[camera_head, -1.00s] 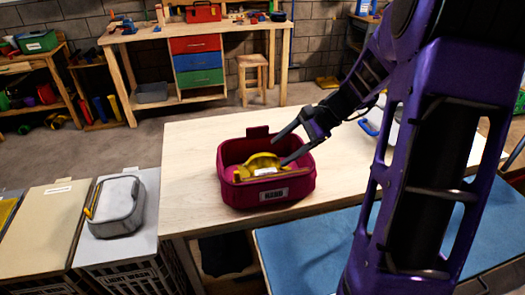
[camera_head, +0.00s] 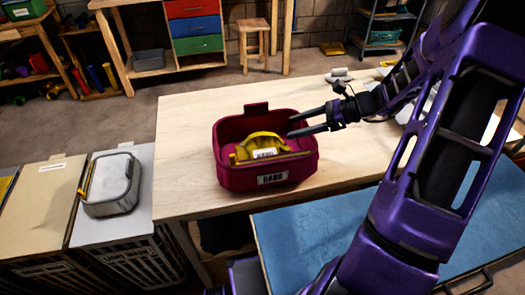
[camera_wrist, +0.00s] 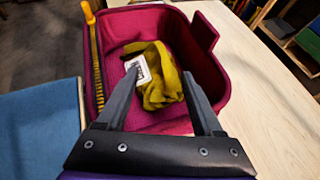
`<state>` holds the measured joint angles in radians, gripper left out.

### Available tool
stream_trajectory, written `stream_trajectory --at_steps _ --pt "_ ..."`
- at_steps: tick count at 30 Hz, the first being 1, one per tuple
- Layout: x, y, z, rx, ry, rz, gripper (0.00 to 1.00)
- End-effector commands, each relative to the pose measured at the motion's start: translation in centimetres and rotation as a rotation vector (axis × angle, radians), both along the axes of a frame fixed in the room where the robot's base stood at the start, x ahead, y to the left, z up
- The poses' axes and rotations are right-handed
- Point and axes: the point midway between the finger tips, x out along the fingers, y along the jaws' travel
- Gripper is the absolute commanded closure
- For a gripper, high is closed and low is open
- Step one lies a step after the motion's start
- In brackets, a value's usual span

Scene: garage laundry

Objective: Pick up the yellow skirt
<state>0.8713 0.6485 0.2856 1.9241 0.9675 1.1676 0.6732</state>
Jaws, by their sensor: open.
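The yellow skirt (camera_head: 262,142) lies crumpled inside the magenta bin (camera_head: 270,180) on the wooden table. A white tag shows on the skirt. In the wrist view the skirt (camera_wrist: 160,82) is in the bin (camera_wrist: 205,45), ahead of and between my fingertips. My gripper (camera_head: 290,128) is open and empty, with its fingers reaching over the right side of the bin. In the wrist view my gripper (camera_wrist: 158,75) spans the skirt without visibly closing on it. Whether a fingertip touches the cloth I cannot tell.
The bin's walls and its raised back tab stand close to my fingers. A yellow rod-like handle (camera_wrist: 95,60) lies along one bin wall. A blue surface (camera_head: 310,240) lies in front, and lidded hampers stand left.

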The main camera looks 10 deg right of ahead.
Motion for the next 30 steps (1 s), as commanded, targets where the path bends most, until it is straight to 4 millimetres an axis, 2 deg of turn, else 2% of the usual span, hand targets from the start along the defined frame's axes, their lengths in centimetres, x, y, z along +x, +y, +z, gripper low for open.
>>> stream_trajectory --at_steps 3,11,19,29,30 --pt "0.6 1.6 -1.0 0.002 0.002 0.001 0.32" --pt "1.4 3.1 -1.9 -0.001 0.000 0.002 0.32" --pt "3.0 6.2 -3.6 0.000 0.001 0.002 0.32" --pt "3.3 6.7 -3.9 -0.001 0.000 0.000 0.32" --pt "3.3 6.7 -3.9 -0.001 0.000 0.000 0.39"
